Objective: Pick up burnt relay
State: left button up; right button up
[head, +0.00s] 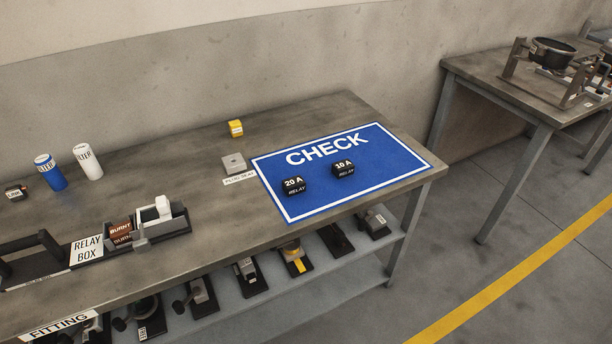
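The burnt relay (121,230) is a brown block marked BURNT. It sits in the relay box (88,249), a dark open holder on the left part of the grey workbench. A white block (163,207) stands beside it in the same holder, to its right. Two black relays, marked 20 A (293,186) and 10 A (343,169), lie on the blue CHECK mat (400,172). Neither of my grippers shows in the head view.
Blue (50,173) and white (88,162) filter cans stand at the back left. A small yellow block (236,128) and a grey plug seat (233,163) are near the mat. Several parts fill the lower shelf (330,262). A second table (500,90) stands right.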

aim_at(120, 235)
jog(key=u, duration=1.35)
